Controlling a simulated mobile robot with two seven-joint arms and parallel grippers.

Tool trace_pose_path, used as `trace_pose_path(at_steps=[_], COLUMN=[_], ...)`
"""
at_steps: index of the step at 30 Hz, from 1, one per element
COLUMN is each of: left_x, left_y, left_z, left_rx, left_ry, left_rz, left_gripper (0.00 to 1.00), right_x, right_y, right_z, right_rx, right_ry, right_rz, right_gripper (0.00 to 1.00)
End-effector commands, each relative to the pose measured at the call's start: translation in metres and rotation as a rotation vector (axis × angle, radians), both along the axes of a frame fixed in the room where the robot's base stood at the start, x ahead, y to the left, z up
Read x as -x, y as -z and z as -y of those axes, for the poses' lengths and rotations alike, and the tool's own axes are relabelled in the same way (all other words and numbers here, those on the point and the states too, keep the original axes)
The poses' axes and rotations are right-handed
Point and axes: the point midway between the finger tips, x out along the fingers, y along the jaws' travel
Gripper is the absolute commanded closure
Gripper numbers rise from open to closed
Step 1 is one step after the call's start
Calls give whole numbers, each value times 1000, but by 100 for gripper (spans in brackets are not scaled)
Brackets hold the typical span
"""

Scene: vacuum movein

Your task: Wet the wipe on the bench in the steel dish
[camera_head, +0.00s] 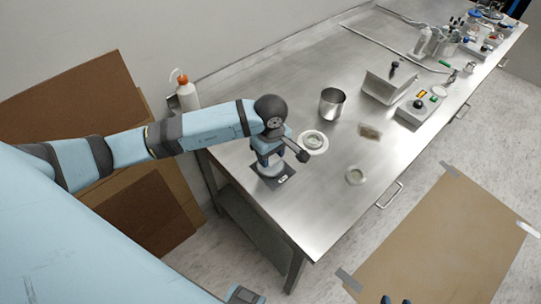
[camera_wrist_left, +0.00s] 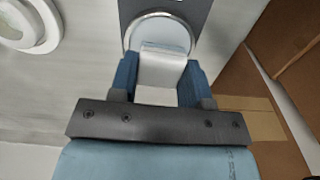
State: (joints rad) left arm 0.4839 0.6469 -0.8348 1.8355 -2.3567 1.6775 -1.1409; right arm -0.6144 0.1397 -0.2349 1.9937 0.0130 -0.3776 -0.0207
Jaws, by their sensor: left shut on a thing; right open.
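My left gripper (camera_head: 268,160) is over the near left corner of the steel bench (camera_head: 315,200). In the left wrist view its blue fingers (camera_wrist_left: 158,82) are shut on a white, folded-looking wipe (camera_wrist_left: 160,70). Just past the wipe is a round steel dish (camera_wrist_left: 133,38) with a shiny rim and a pale blue-grey inside, on a dark mat (camera_wrist_left: 195,8). The wipe overlaps the dish in this view; I cannot tell whether they touch. In the head view the gripper partly hides the dish (camera_head: 270,170). My right gripper (camera_head: 395,300) shows only its separated fingertips at the bottom edge.
A control box (camera_head: 420,105) and bent metal stand (camera_head: 393,85) are farther back. An orange-capped bottle (camera_head: 186,95) stands behind my arm.

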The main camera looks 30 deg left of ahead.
Motion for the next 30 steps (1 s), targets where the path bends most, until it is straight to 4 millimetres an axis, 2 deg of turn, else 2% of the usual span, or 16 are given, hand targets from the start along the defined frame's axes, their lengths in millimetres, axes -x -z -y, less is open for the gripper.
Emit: trace_pose_path(at_steps=[1,16,30], left_x=[0,0,0], left_y=[-7,-46,-48], left_z=[0,0,0], left_rx=[-1,1,1], left_ry=[1,0,-1], left_rz=[1,2,2], left_gripper=[75,75,75], right_x=[0,0,0], right_y=[-5,-23,-22], right_z=[0,0,0], right_rx=[0,0,1], right_ry=[0,0,0], right_rz=[1,1,-2], right_gripper=[57,57,57])
